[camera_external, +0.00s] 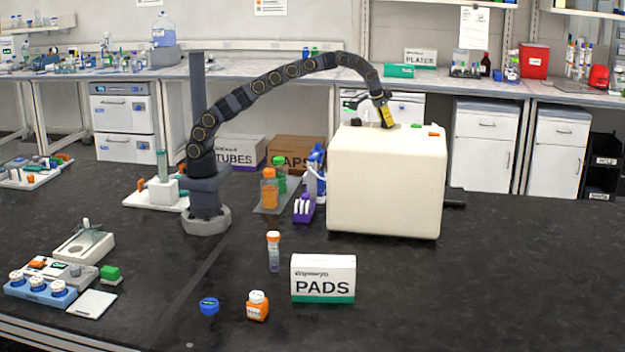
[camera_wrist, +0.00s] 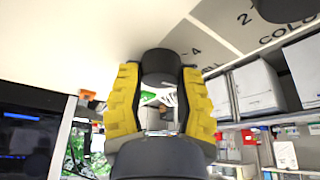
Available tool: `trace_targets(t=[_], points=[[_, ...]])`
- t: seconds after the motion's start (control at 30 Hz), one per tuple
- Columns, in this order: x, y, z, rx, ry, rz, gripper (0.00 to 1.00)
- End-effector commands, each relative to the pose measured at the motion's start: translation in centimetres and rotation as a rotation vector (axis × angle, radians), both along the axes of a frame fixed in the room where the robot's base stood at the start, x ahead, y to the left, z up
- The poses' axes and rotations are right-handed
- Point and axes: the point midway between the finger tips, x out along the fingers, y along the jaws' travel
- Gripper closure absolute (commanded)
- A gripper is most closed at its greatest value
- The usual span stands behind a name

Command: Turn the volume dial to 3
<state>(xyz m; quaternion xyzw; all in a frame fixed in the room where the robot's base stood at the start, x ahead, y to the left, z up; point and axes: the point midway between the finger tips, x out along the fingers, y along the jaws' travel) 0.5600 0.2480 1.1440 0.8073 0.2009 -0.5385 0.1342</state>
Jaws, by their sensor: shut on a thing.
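A dark round dial (camera_wrist: 161,64) sits between the two yellow fingers of my gripper (camera_wrist: 158,76) in the wrist view. The fingers are closed on its sides. Marks "4" and "2" show on the pale panel (camera_wrist: 212,40) beyond the dial, with part of a printed word. I cannot tell which number the dial points to. In the external view my gripper (camera_external: 386,115) reaches over the far top edge of a large cream box (camera_external: 386,185). The dial cannot be made out there.
A PADS box (camera_external: 323,278), an orange-capped tube (camera_external: 273,252) and small bottles stand on the black bench in front. Orange and green bottles (camera_external: 270,190) and a purple rack (camera_external: 304,207) stand left of the cream box. The bench at right is clear.

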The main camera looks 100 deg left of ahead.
Motion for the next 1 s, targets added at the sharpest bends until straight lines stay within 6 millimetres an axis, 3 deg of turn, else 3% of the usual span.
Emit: trace_targets(t=[0.3,0.77,0.8,0.87,1.0], points=[[0.03,-0.04,-0.35,-0.001,0.005,0.107,0.97],[0.02,-0.03,-0.37,-0.001,0.005,0.123,0.97],[0.01,-0.03,-0.37,-0.002,0.005,0.123,0.59],[0.00,-0.03,-0.38,-0.001,0.006,0.123,0.34],[0.01,-0.02,-0.24,-0.001,0.004,0.123,0.31]])
